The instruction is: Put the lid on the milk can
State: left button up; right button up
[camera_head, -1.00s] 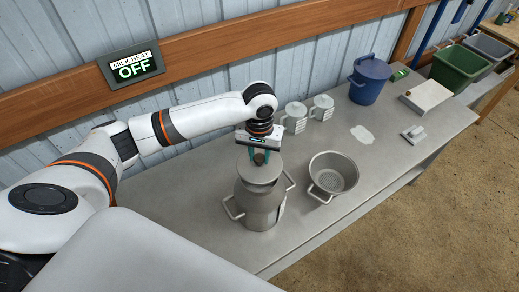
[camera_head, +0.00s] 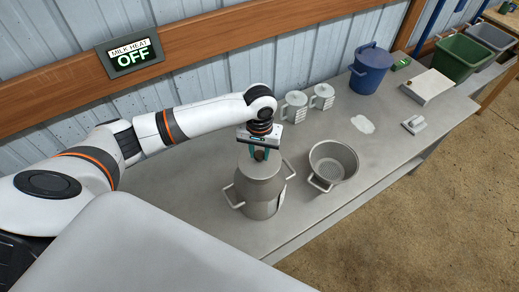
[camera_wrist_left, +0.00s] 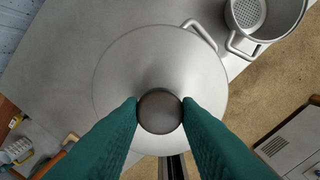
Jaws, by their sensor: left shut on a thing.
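My left gripper (camera_head: 260,153) is shut on the dark round knob (camera_wrist_left: 160,111) of the grey metal lid (camera_wrist_left: 120,70). The lid (camera_head: 251,166) is level over the mouth of the milk can (camera_head: 261,203), centred on it as far as I can see. Whether the lid rests fully on the rim or sits slightly above it, I cannot tell. The can stands upright on the metal table, with a handle on each side. One can handle (camera_wrist_left: 201,34) shows past the lid's edge in the left wrist view. My right gripper is not in view.
A metal strainer (camera_head: 333,163) stands right of the can. Two metal jugs (camera_head: 294,107) and a blue lidded bucket (camera_head: 370,72) stand behind. A white spill (camera_head: 362,124) marks the table (camera_head: 185,200). A "MILK HEAT OFF" sign (camera_head: 131,54) hangs on the wall.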

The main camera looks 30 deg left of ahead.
pick_arm(q)
jog(key=shift+f, duration=0.85)
dwell(0.5)
jog(key=o, duration=1)
jog(key=shift+o, duration=0.2)
notch_tip(320, 180, up, 12)
jog(key=b, duration=0.2)
jog(key=shift+b, duration=0.3)
